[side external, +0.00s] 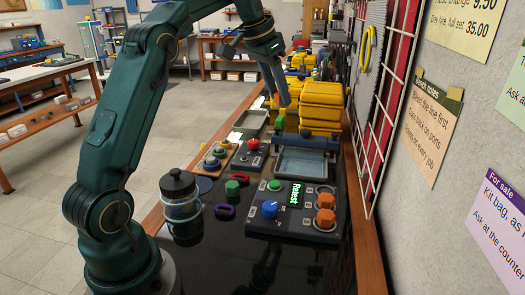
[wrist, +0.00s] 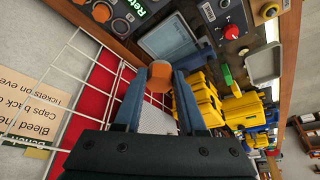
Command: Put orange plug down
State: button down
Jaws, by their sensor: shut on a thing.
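My gripper (wrist: 160,85) is shut on an orange plug (wrist: 160,73), which shows between the fingertips in the wrist view. In the side view my gripper (side external: 283,97) is up in the air, beyond the test panel and by the yellow bins. The plug in it is too small to make out surely there. Two other orange plugs (side external: 325,208) sit at the right side of the dark panel (side external: 268,227); one also shows in the wrist view (wrist: 101,12). The panel has a blue knob, a green button and a lit display reading "Retest".
A shallow grey-blue tray (side external: 300,162) lies behind the panel. Yellow bins (side external: 322,100) are stacked at the back. A dark-capped jar (side external: 180,200), a green plug (side external: 232,187) and purple and red rings stand left of the panel. A white wire grid (side external: 398,95) lines the right wall.

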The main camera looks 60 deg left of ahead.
jog(key=s+a+f+n+g+y, duration=0.5)
jog(key=s+a+f+n, duration=0.4)
jog(key=n, duration=1.1)
jog(key=s+a+f+n+g+h, duration=0.1)
jog(key=s+a+n+g+h, duration=0.15)
jog(key=s+n, duration=0.5)
jog(key=s+a+f+n+g+h, duration=0.1)
jog(key=s+a+f+n, duration=0.3)
jog(key=s, duration=0.7)
jog(key=shift+n+g, duration=0.25)
jog(key=shift+n, duration=0.4)
jog(key=w+d+f, duration=0.1)
jog(key=w, duration=0.2)
jog(key=w+d+f, duration=0.1)
jog(key=w+f, duration=0.1)
jog(key=w, duration=0.2)
jog(key=w+d+f, duration=0.1)
jog(key=w, duration=0.3)
jog(key=shift+w+d+f, duration=0.15)
jog(key=shift+d+f, duration=0.1)
jog(key=shift+d, duration=0.1)
jog(key=shift+f, duration=1.95)
jog(key=shift+c, duration=2.4)
grip_release()
jog(key=shift+f, duration=0.15)
